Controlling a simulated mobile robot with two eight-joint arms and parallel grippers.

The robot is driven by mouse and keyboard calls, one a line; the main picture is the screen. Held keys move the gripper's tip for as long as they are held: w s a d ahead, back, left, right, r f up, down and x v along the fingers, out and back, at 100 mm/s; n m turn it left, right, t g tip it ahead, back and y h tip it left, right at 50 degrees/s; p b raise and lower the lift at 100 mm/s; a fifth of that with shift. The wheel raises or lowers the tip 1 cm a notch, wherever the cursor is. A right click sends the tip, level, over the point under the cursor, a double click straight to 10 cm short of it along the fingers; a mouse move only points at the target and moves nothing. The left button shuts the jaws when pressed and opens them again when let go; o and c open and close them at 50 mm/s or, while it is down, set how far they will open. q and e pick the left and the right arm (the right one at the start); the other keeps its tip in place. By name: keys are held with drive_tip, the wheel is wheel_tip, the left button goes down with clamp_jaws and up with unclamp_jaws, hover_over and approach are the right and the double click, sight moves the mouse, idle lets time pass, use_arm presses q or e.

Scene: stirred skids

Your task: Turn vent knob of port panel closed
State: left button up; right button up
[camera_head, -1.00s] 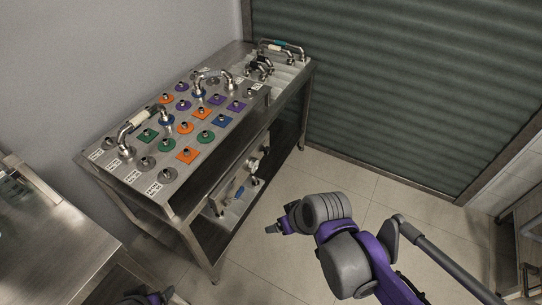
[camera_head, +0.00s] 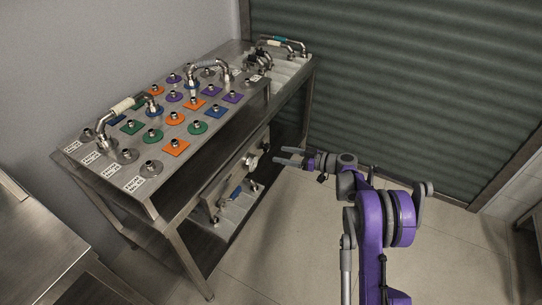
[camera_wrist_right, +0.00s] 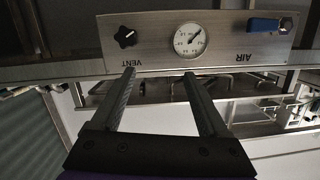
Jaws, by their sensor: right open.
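The port panel (camera_wrist_right: 225,55) is a metal plate that appears upside down in the right wrist view. It carries a black vent knob (camera_wrist_right: 125,37) by the word VENT, a round white gauge (camera_wrist_right: 188,40) and a blue AIR lever (camera_wrist_right: 270,25). In the head view the gauge (camera_head: 251,160) and blue lever (camera_head: 236,192) show under the bench top. My right gripper (camera_head: 277,156) is open and empty, in front of the panel's far end. In the wrist view its fingers (camera_wrist_right: 159,75) point at the panel, apart from the knob. My left gripper is out of view.
The metal bench (camera_head: 170,200) holds a top plate with several coloured ports and curved pipes. A second metal table (camera_head: 40,245) stands at the lower left. A green ribbed shutter (camera_head: 400,80) closes the back. Floor right of the bench is free.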

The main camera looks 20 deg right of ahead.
drive_tip(key=t+b, duration=0.1)
drive_tip(key=t, duration=0.1)
approach(269, 148)
use_arm(q)
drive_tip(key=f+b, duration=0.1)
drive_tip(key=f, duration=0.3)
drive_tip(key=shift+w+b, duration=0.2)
drive_tip(key=shift+b, duration=0.15)
use_arm(e)
drive_tip(key=shift+n, duration=0.4)
drive_tip(key=x, duration=0.8)
drive_tip(key=shift+w+a+f, duration=0.1)
drive_tip(key=shift+w+a, duration=0.15)
drive_tip(key=shift+w, duration=0.05)
drive_tip(key=shift+c, duration=0.3)
clamp_jaws()
